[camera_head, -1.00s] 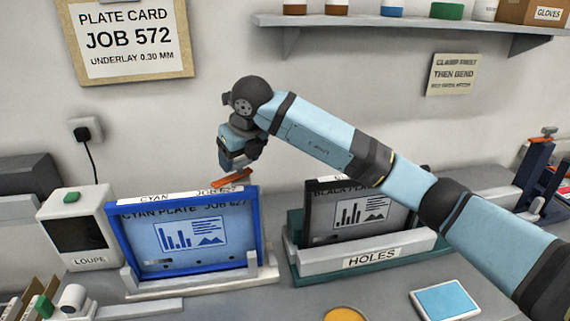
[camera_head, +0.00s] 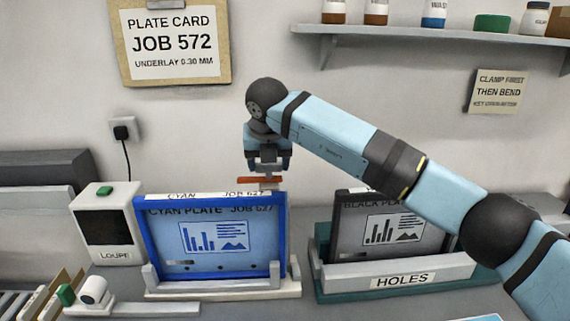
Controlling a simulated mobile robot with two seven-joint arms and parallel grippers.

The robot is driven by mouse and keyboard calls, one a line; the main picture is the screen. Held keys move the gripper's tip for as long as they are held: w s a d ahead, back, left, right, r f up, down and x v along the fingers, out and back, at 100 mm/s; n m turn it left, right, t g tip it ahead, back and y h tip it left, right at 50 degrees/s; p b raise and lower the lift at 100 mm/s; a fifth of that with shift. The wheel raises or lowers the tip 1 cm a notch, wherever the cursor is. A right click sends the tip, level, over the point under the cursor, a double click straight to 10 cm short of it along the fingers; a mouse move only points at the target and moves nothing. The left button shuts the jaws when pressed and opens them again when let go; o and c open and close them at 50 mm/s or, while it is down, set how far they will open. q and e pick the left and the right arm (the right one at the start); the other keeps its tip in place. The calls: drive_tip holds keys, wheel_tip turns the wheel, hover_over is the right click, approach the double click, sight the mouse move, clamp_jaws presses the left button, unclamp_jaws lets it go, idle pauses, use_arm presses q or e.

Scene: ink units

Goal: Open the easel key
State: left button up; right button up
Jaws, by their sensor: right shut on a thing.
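The easel key is an orange-red bar (camera_head: 252,181) at the top right of the blue easel frame (camera_head: 141,235), lying roughly level, with a small grey piece below it. The easel frame holds the cyan plate (camera_head: 190,255), upright, labelled CYAN JOB 627. My right gripper (camera_head: 267,168) points down from above and is shut on the key, its fingers partly hiding the bar. My left gripper is not in view.
The black plate (camera_head: 345,235) stands in a green holder marked HOLES (camera_head: 405,281) to the right, under my right arm. A white loupe box (camera_head: 106,220) stands left of the easel. A shelf (camera_head: 400,32) with bottles and a plate card (camera_head: 172,75) are on the wall.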

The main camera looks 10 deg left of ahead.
idle(0.4)
drive_tip(key=o, duration=1.3)
drive_tip(key=b+v, duration=0.1)
drive_tip(key=v, duration=1.3)
drive_tip(key=shift+b, duration=0.4)
drive_tip(key=shift+f, duration=0.1)
